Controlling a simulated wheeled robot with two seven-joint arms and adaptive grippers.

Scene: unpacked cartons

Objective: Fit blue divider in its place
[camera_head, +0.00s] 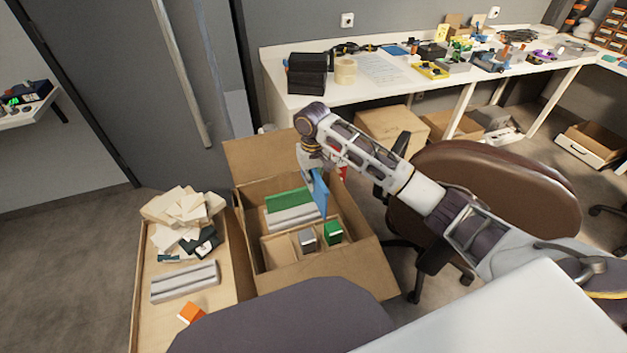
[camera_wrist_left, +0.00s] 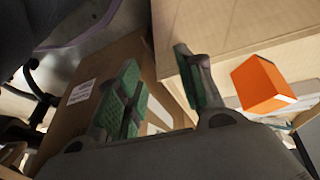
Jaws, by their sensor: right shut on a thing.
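The blue divider (camera_head: 321,193) is upright above the right part of the open carton (camera_head: 283,283). My right gripper (camera_head: 316,174) is shut on its upper part. The divider's lower edge reaches down near the end of the green divider (camera_head: 290,201); I cannot tell whether it touches anything. The green divider stands in the carton behind a grey ribbed block (camera_head: 293,217). In the left wrist view my left gripper (camera_wrist_left: 157,57) is open and empty, its two green-padded fingers apart. It is outside the head view.
The carton's front compartments hold a grey block (camera_head: 307,239) and a green block (camera_head: 333,232). Left of it, a low table (camera_head: 146,255) bears papers, another grey ribbed piece (camera_head: 184,281) and an orange block (camera_head: 191,313). A brown chair (camera_head: 500,185) stands close right.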

